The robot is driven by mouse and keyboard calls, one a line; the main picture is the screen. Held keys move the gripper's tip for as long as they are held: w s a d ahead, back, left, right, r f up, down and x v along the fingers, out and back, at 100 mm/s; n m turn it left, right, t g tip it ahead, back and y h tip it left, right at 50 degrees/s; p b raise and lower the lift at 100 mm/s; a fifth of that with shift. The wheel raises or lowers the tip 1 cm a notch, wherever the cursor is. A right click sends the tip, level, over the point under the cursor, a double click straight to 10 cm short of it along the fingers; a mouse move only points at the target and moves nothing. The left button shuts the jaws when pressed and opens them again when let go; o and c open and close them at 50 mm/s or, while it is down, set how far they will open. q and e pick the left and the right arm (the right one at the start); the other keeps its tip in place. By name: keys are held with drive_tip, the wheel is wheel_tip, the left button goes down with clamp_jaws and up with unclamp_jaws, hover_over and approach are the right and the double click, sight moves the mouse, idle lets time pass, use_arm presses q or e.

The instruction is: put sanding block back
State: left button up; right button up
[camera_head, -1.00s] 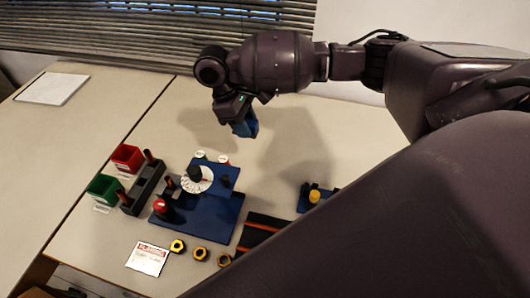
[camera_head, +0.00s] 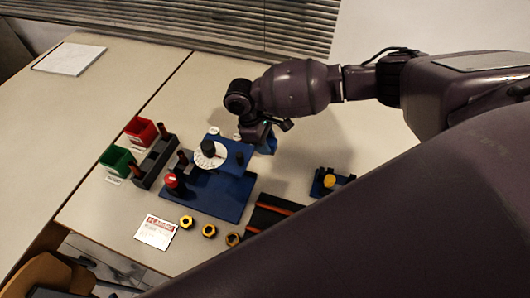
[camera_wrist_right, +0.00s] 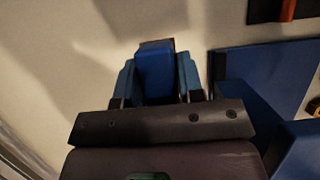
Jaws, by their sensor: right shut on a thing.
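My right gripper (camera_head: 268,143) is at the far right edge of the blue gauge rig, low near the table. In the right wrist view my right gripper (camera_wrist_right: 157,80) is shut on a blue block (camera_wrist_right: 155,70), which I take to be the sanding block. It sits between the two lighter blue fingers. In the head view the wrist largely hides the block, and I cannot tell whether it touches the table. My left gripper is not in view.
The blue rig plate (camera_head: 215,195) carries a white dial (camera_head: 210,157) and a red knob (camera_head: 173,182). A dark rack (camera_head: 156,162), red bin (camera_head: 140,131) and green bin (camera_head: 117,160) stand left. A small blue fixture (camera_head: 330,183) stands right. Gold nuts lie in front.

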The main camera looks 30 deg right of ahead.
sight(265, 159)
drive_tip(key=shift+f+b, duration=0.4)
drive_tip(key=shift+f, duration=2.05)
drive_tip(key=shift+f, duration=0.15)
drive_tip(key=o, duration=1)
drive_tip(key=p+v, duration=0.1)
drive_tip(key=v, duration=1.1)
drive_tip(key=shift+r, duration=0.2)
